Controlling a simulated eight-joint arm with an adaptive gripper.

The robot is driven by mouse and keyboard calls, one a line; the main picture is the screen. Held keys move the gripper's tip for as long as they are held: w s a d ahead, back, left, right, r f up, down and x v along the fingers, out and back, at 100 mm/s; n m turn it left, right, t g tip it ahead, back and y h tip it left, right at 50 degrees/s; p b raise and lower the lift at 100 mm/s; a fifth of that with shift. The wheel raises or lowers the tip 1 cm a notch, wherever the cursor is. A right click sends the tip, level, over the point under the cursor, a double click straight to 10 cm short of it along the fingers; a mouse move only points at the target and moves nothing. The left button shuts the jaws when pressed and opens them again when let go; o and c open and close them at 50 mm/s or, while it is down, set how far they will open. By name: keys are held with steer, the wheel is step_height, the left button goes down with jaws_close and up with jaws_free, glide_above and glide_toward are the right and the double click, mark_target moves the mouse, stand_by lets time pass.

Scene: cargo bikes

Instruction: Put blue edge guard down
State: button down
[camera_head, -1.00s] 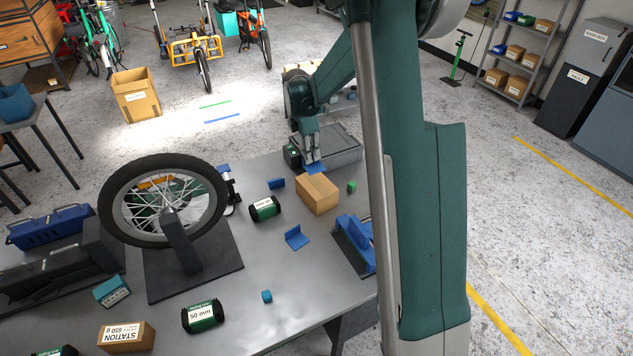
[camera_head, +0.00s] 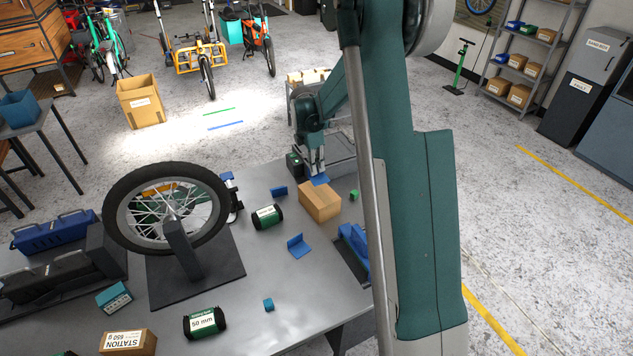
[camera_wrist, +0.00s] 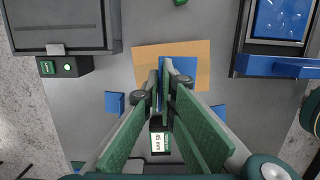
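My gripper (camera_head: 316,165) is at the far side of a cardboard box (camera_head: 320,203) on the grey workbench. Its fingertips, also in the wrist view (camera_wrist: 165,66), are closed together on a blue edge guard (camera_head: 321,181). In the wrist view the guard (camera_wrist: 184,67) overlaps the box (camera_wrist: 142,66) at the fingertips; I cannot tell whether it touches the box. The fingers hide part of it. Two similar blue guards lie loose on the bench: an L-shaped one (camera_head: 298,246) nearer the camera and one (camera_head: 278,191) left of the box.
A wheel (camera_head: 168,208) on a stand fills the bench's left half. A green-ended roll (camera_head: 267,217) lies left of the box, a green block (camera_head: 354,195) right of it. A blue-and-black holder (camera_head: 355,248) is at the right edge. The grey tray (camera_wrist: 58,28) sits beyond the gripper.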

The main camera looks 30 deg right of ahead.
steer(key=shift+f, duration=1.4)
steer(key=shift+f, duration=0.1)
steer(key=shift+f, duration=1.75)
steer(key=shift+f, duration=0.2)
steer(key=c, duration=2.7)
jaws_free()
steer(key=shift+r, duration=0.25)
steer(key=r, duration=0.4)
steer(key=a+r, duration=0.1)
steer(key=r, duration=0.6)
steer(key=shift+a+r, duration=0.3)
steer(key=shift+a, duration=0.1)
steer(key=shift+r, duration=0.1)
